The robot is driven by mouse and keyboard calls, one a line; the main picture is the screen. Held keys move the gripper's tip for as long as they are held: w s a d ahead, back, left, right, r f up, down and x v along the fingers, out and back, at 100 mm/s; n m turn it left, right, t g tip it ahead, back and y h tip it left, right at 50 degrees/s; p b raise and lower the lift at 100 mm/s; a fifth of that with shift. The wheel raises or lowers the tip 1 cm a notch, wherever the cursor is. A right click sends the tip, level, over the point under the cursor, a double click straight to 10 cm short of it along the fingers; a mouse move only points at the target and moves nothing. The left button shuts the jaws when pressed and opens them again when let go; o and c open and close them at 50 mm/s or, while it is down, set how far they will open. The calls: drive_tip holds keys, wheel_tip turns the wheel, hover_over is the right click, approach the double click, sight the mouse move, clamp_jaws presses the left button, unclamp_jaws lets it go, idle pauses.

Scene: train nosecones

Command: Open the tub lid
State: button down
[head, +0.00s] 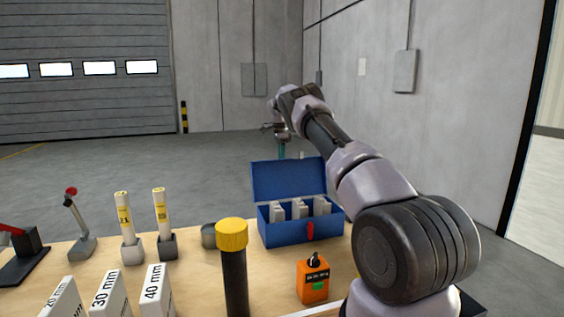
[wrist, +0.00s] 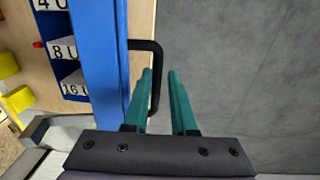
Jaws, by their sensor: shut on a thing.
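The blue tub (head: 285,234) stands at the back of the table with its blue lid (head: 288,180) raised, roughly upright. In the wrist view the lid (wrist: 100,60) shows as a blue band along its edge, with a black handle (wrist: 150,46) on its outer side. My gripper (wrist: 160,76) has its teal fingers on either side of the handle bar and is shut on it. In the head view my gripper (head: 281,140) is behind the lid, and the lid hides its fingertips and the handle.
Labelled blocks (wrist: 65,50) sit inside the tub. An orange box (head: 313,281), a yellow-capped black cylinder (head: 232,235), a grey cup (head: 208,236) and two white-and-yellow sticks (head: 124,214) stand around the tub's front and left. Floor beyond the table is clear.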

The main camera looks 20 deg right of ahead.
drive_tip(key=c, duration=0.9)
unclamp_jaws()
drive_tip(key=shift+w+a+f, duration=0.1)
drive_tip(key=shift+w, duration=0.25)
drive_tip(key=shift+w+r, duration=0.15)
drive_tip(key=shift+r, duration=3.55)
